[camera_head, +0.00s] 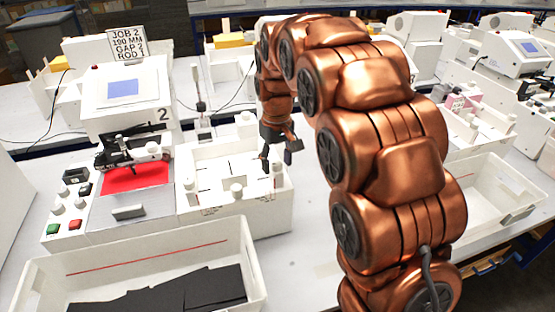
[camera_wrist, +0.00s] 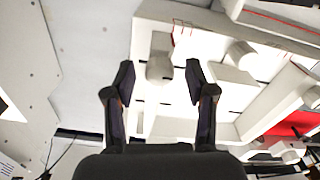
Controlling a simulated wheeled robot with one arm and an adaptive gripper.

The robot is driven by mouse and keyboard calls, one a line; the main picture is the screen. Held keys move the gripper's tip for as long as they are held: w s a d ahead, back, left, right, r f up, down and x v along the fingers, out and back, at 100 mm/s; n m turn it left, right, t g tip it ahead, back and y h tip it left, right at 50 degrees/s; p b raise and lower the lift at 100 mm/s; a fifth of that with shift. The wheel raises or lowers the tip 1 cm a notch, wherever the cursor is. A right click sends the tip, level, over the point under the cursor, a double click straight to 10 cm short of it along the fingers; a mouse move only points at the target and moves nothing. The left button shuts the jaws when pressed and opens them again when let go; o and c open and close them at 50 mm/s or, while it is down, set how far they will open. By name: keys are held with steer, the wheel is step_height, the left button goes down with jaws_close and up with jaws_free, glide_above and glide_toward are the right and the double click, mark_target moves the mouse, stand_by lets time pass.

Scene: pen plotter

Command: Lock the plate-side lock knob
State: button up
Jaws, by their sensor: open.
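A white open fixture (camera_head: 250,212) with several white knobs stands right of the plotter. One round knob (camera_head: 236,190) is at its front wall, another (camera_head: 245,118) at its back. My gripper (camera_head: 279,160) is open and points down over the fixture's right side. In the wrist view, a white cylindrical knob (camera_wrist: 160,66) shows between the spread fingertips of my gripper (camera_wrist: 160,72), with space on both sides. I cannot tell whether the fingers are level with it. A second knob (camera_wrist: 240,56) lies to the right. Which knob is the plate-side lock is not clear.
The plotter (camera_head: 125,95) with a red bed (camera_head: 135,178) stands left, with a control panel (camera_head: 70,205) of buttons beside it. A white bin (camera_head: 253,262) holding black sheets is in front. Another white bin (camera_head: 480,205) is on the right. My arm hides the middle right.

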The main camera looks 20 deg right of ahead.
steer(key=shift+c, duration=0.2)
jaws_close()
stand_by(0.3)
steer(key=m+b, duration=0.2)
steer(key=shift+f+m+b, duration=0.2)
steer(key=shift+m+b, duration=0.1)
steer(key=shift+m, duration=0.1)
steer(key=m+b, duration=0.2)
steer(key=m, duration=0.3)
steer(key=shift+r+b, duration=0.1)
steer(key=shift+b, duration=0.2)
steer(key=m, duration=0.5)
steer(key=shift+r+m, duration=0.1)
steer(key=shift+m, duration=2.5)
